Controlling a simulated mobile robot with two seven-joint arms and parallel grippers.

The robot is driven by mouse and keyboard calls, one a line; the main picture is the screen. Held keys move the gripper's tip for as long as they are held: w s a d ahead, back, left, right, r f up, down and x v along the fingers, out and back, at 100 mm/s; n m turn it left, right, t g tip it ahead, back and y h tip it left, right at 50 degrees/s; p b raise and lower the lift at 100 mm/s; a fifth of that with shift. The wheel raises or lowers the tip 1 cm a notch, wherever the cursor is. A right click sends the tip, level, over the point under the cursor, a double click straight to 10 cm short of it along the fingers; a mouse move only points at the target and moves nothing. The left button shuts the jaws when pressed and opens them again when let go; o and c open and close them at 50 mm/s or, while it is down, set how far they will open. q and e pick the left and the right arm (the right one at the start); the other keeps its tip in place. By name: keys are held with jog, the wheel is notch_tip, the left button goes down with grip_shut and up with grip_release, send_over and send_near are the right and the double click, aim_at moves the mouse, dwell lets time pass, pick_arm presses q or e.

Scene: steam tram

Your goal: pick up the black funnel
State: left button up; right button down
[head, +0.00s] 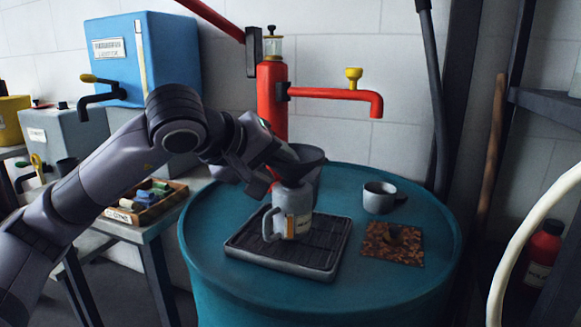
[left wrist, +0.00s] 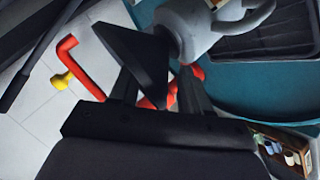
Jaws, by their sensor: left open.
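The black funnel (head: 308,156) is at the top of a grey can with a handle (head: 292,207), its wide mouth upward. The can stands on a black drip tray (head: 328,257) on a teal drum. My left gripper (head: 276,174) is open at the funnel's left side. In the left wrist view the funnel (left wrist: 128,55) lies just ahead of the open fingers (left wrist: 160,85), with its narrow end towards the can (left wrist: 195,28). I cannot tell whether a finger touches it. The funnel's lower part is partly hidden in the head view. My right gripper is not in view.
A red pump (head: 272,95) with a spout stands behind the funnel. A grey mug (head: 380,197) and a brown mat (head: 393,243) are at the right on the teal drum (head: 230,285). A wooden tray of small items (head: 122,214) stands on a side table at left.

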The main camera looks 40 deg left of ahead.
pick_arm(q)
jog(key=shift+w, duration=0.15)
grip_shut()
notch_tip(320, 180, up, 20)
jog(key=p, duration=0.6)
dwell(0.4)
